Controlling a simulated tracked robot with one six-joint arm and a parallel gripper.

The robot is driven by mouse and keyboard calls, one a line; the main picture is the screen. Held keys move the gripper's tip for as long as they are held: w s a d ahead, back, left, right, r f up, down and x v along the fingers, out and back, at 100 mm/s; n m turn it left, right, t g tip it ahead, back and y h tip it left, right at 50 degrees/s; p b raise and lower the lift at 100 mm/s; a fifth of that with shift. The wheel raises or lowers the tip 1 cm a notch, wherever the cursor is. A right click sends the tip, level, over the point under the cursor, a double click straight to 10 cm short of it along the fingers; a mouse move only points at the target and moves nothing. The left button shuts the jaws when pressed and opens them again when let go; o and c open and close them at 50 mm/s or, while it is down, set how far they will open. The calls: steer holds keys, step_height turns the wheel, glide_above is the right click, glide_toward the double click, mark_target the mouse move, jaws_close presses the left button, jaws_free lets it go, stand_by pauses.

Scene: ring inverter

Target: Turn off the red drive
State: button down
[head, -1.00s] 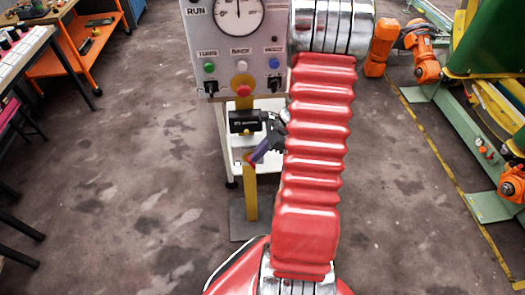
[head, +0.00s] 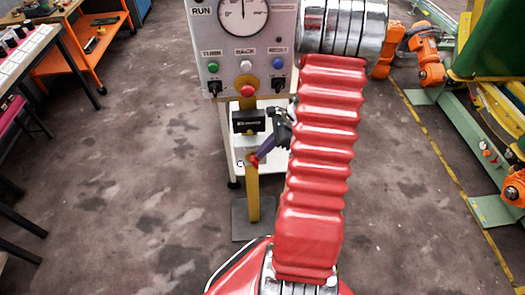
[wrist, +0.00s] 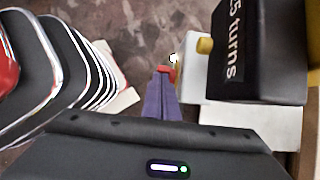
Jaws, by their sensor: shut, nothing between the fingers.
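My gripper (head: 257,158) is low in front of the yellow post, left of my red arm in the head view. Its purple fingers are shut with nothing between them. In the wrist view the fingers (wrist: 163,95) point away, with red at their end (wrist: 166,69); I cannot tell whether this red is their tips or a separate part. A black box (head: 248,121) lettered "turns" is above the fingers, and at upper right in the wrist view (wrist: 262,50). The grey panel (head: 228,55) carries a red button (head: 247,91). I cannot identify the red drive for certain.
The panel has a gauge (head: 242,14), green (head: 213,67) and blue (head: 278,63) buttons and black knobs. The yellow post (head: 252,190) stands on a dark plate. An orange cart (head: 85,45) is upper left, green machinery (head: 480,130) right. Floor left of the post is clear.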

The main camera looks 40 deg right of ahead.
steer(key=v, duration=1.2)
steer(key=shift+s+d+f, duration=0.25)
steer(key=shift+s+d, duration=0.1)
steer(key=d+f, duration=0.1)
steer(key=s+d+f+t+y, duration=0.1)
steer(key=f, duration=0.1)
steer(key=s+d+f+y, duration=0.1)
steer(key=shift+f+t, duration=0.3)
steer(key=shift+t, duration=0.1)
